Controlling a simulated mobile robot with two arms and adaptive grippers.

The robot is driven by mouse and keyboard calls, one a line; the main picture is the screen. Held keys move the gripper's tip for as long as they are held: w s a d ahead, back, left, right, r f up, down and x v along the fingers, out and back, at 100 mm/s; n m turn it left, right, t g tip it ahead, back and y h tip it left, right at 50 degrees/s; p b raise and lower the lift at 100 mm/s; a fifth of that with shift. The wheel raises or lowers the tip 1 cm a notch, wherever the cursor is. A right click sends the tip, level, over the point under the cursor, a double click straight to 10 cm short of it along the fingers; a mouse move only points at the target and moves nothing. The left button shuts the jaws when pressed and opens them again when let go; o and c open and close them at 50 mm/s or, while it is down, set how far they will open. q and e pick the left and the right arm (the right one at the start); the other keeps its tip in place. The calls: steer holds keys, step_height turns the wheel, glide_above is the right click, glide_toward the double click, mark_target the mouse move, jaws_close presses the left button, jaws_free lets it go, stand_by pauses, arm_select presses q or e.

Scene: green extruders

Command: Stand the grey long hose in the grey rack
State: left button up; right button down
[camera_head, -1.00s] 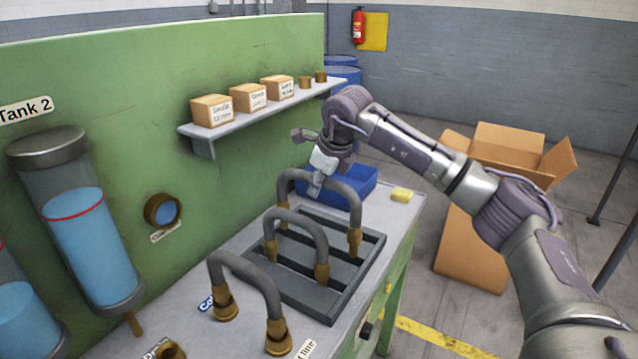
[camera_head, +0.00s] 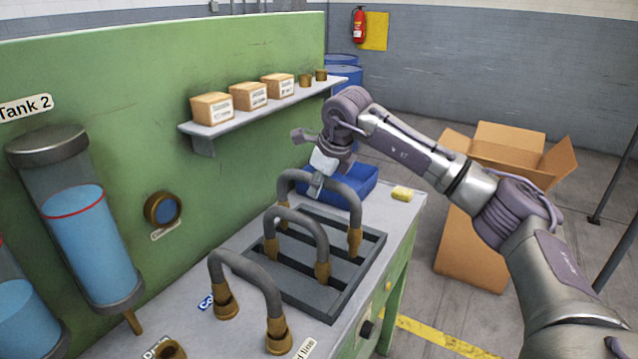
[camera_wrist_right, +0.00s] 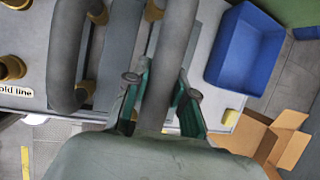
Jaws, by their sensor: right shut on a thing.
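The grey rack (camera_head: 344,299) is an open slotted frame on the bench top. A grey hose (camera_head: 345,196) with brass ends arches upright over the rack's far part. Its near brass end is down at the rack; whether it is fully seated I cannot tell, and its far end is partly hidden. My right gripper (camera_head: 317,183) is shut on the top of this arch. In the right wrist view the hose (camera_wrist_right: 172,55) passes between the two fingers (camera_wrist_right: 160,92). A second, similar hose (camera_head: 307,223) stands upright in the rack just in front. My left gripper is not in view.
A third hose (camera_head: 252,269) stands on brass fittings on the near bench. A blue bin (camera_head: 358,187) and a yellow block (camera_head: 402,194) lie beyond the rack. A shelf (camera_head: 210,130) with small boxes juts from the green wall. An open cardboard box (camera_head: 470,245) stands right.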

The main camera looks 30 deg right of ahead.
steer(key=shift+f+b, duration=1.05)
steer(key=shift+f, duration=0.6)
steer(key=c, duration=0.9)
jaws_free()
steer(key=v, duration=1.2)
